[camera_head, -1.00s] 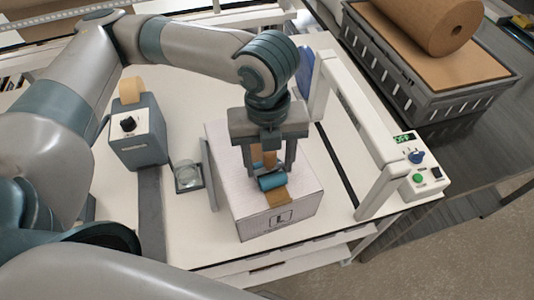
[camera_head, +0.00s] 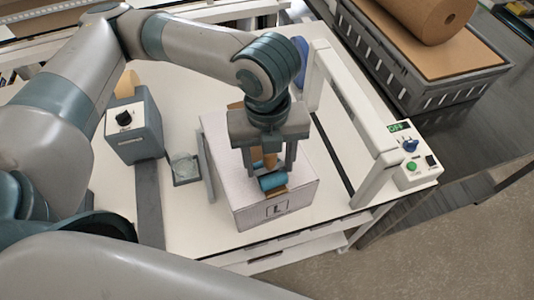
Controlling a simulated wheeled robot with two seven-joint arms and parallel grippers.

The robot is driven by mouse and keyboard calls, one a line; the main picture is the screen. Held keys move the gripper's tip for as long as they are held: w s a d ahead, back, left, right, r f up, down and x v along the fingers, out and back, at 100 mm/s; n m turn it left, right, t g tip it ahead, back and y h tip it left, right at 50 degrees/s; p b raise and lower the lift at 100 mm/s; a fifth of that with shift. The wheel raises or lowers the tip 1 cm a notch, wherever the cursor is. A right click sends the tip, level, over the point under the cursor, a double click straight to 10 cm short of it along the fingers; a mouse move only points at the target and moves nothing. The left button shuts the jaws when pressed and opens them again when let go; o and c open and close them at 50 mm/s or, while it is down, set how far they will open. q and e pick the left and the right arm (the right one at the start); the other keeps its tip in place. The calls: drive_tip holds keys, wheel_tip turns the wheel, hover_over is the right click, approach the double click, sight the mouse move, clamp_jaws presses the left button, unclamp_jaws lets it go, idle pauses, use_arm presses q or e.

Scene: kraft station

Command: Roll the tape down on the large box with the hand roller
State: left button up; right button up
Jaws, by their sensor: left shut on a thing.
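The large box (camera_head: 225,183), pale and closed with an "L" mark on its near side, stands on the white table. Tan tape (camera_head: 276,192) shows on its top near the front edge, and a tan bit shows at the far edge behind my gripper. My left gripper (camera_head: 264,164) points down over the box, shut on the handle of the hand roller. The blue roller cylinder (camera_head: 273,181) appears to rest on the tape near the near edge. The gripper hides much of the tape. My right gripper is out of view.
An upright plate touches or nearly touches the box's left side. A white frame (camera_head: 345,100) with a control box (camera_head: 412,165) stands at right.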

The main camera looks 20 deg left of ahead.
use_arm(q)
drive_tip(key=shift+s+d, duration=0.2)
drive_tip(key=shift+s, duration=0.05)
drive_tip(key=shift+s+d, duration=0.1)
idle(0.3)
drive_tip(key=shift+s+d+r+p, duration=0.1)
drive_tip(key=shift+s+d+p, duration=0.4)
drive_tip(key=shift+s+d, duration=0.2)
drive_tip(key=shift+r, duration=0.15)
wheel_tip(320, 180, up, 2)
drive_tip(key=shift+r+p, duration=0.1)
drive_tip(key=shift+p, duration=1.15)
drive_tip(key=shift+r, duration=1.75)
